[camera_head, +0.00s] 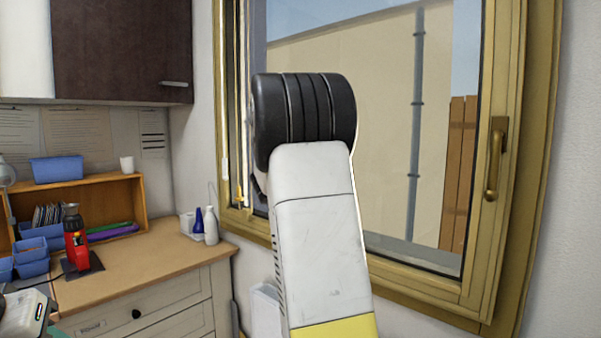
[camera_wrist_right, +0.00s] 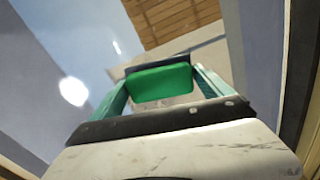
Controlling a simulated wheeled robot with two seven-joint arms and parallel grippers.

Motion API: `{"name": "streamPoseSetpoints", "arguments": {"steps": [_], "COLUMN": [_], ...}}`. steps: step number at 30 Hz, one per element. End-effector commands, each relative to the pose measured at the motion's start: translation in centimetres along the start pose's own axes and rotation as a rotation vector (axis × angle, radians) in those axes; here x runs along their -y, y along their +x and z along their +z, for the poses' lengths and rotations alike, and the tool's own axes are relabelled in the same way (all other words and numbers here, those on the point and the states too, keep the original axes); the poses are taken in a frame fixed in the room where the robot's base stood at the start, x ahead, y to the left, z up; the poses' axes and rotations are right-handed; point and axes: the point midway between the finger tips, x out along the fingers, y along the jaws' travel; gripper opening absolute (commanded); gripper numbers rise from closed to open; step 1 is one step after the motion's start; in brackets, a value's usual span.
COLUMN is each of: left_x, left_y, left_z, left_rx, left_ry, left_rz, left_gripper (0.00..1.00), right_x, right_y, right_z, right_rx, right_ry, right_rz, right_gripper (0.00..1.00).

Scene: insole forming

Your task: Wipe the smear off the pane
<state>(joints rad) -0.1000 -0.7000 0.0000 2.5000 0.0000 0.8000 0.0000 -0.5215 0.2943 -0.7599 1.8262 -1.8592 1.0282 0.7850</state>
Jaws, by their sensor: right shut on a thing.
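The window pane (camera_head: 390,130) stands in its frame at the centre and right of the head view. My right arm rises in front of it and hides its middle and the right gripper. In the right wrist view, the right gripper (camera_wrist_right: 160,88) is shut on a green block (camera_wrist_right: 160,82), held between its teal fingers. The block is close to the pane; I cannot tell whether it touches. A bright white spot (camera_wrist_right: 73,91) shows at left and looks like a reflection. I cannot make out a smear for certain.
A yellow-brown window frame (camera_head: 537,130) with a handle (camera_head: 495,160) borders the pane. At left, a wooden counter (camera_head: 150,262) carries bottles (camera_head: 211,226), a red device (camera_head: 76,240) and blue bins (camera_head: 31,250). A dark cabinet (camera_head: 120,45) hangs above.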

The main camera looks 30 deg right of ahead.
Motion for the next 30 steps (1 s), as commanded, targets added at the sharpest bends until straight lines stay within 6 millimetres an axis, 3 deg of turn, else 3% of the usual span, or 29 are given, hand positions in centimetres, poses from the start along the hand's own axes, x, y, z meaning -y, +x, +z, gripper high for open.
{"name": "streamPoseSetpoints", "arguments": {"steps": [14,30], "left_x": [0.0,0.0], "left_y": [0.0,0.0], "left_z": [0.0,0.0], "left_rx": [0.0,0.0], "left_ry": [0.0,0.0], "left_rz": [0.0,0.0], "left_gripper": [0.37,0.37], "right_x": [-0.7,-2.7], "right_y": [0.2,0.0], "right_z": [3.7,3.1], "right_rx": [0.007,0.005], "right_ry": [0.001,0.001], "right_rz": [0.0,0.003], "right_gripper": [0.58,0.58]}}
